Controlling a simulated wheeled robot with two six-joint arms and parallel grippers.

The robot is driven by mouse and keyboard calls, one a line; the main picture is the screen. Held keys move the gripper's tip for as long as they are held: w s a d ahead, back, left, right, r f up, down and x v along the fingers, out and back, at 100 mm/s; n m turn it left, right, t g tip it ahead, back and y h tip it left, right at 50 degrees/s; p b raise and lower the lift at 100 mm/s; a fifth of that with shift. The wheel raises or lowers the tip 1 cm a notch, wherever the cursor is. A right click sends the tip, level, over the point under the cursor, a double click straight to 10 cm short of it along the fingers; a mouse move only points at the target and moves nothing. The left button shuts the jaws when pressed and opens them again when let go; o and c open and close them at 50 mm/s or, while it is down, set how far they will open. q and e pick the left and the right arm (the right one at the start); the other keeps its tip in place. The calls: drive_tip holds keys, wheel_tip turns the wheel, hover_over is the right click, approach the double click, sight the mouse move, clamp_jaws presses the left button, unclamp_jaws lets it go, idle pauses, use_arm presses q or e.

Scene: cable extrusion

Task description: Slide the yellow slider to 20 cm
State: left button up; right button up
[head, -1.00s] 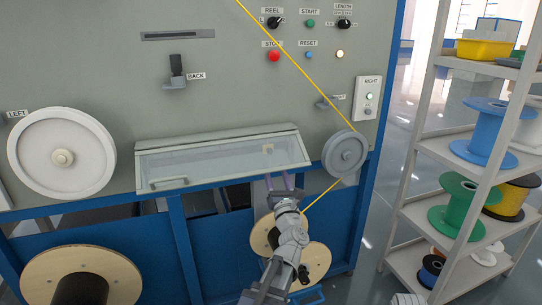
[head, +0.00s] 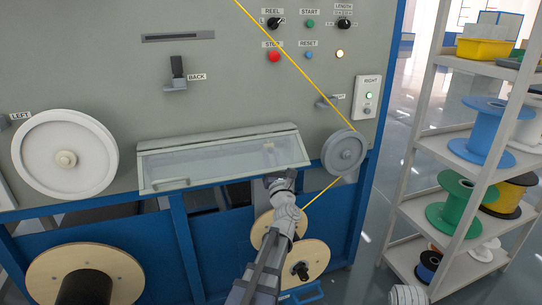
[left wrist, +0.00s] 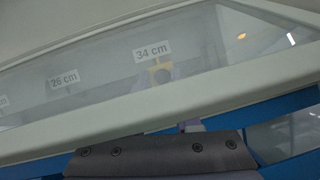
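In the head view the slider (head: 268,147) is a small pale yellow patch near the panel's right end. My left gripper (head: 281,183) is at the panel's lower edge, below the slider. In the left wrist view, faint greyish finger shapes show through the window beside the slider. The panel's frame hides part of the fingers, so I cannot tell whether they grip it.
The panel's frame (head: 220,137) borders the window. A grey pulley (head: 344,152) with a yellow cable stands to the right. A shelf (head: 440,150) with spools is further right.

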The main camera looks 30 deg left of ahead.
use_arm(q)
clamp_jaws()
idle(1.0)
